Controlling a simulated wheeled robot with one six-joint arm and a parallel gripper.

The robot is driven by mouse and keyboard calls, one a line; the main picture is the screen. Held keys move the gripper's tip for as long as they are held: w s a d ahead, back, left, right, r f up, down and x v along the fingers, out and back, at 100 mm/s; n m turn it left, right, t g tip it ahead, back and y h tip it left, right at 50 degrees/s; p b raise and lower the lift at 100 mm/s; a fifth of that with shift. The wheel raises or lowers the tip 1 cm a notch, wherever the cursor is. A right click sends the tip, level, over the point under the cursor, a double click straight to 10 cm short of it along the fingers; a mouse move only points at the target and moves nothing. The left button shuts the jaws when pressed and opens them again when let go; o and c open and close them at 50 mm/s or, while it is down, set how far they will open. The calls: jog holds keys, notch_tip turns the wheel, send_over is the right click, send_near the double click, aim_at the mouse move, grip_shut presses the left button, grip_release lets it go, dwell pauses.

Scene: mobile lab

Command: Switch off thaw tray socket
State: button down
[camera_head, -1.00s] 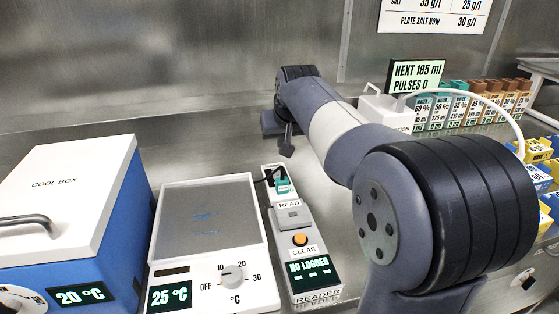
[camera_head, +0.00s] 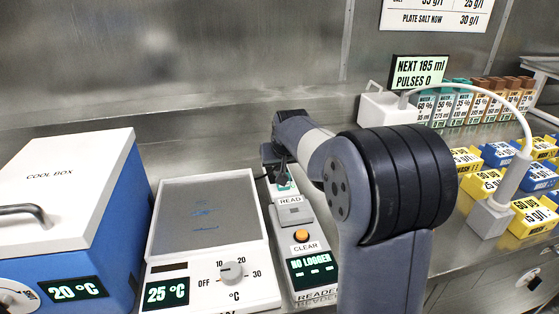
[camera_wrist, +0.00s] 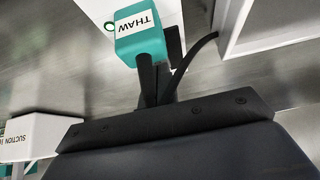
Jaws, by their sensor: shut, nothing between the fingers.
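A teal block labelled THAW (camera_wrist: 140,38) sits on a white strip (camera_wrist: 97,10) at the top of the wrist view. In the head view, teal (camera_head: 284,183) shows just behind the reader, partly hidden by my gripper. My gripper (camera_wrist: 158,98) is shut and empty. Its dark fingers point at the block's near edge and overlap it in the picture; I cannot tell whether they touch it. A black curved cable (camera_wrist: 200,48) runs beside them. The thaw tray is likely the flat grey-topped unit (camera_head: 205,222), showing 25 °C. Any switch is not clear.
The reader (camera_head: 312,270) with READ and CLEAR buttons stands right of the tray. A blue cool box (camera_head: 105,220) stands left.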

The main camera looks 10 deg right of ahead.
jog(key=b, duration=0.2)
jog(key=f+t+b, duration=0.1)
jog(key=shift+s+f+b, duration=0.2)
jog(key=shift+f+b, duration=0.1)
jog(key=shift+b, duration=0.1)
jog(key=shift+r, duration=0.25)
jog(key=shift+s, duration=0.1)
jog(key=shift+p, duration=0.3)
jog(key=shift+w+r+p, duration=0.4)
jog(key=shift+w+p, duration=0.25)
jog(key=shift+w, duration=0.15)
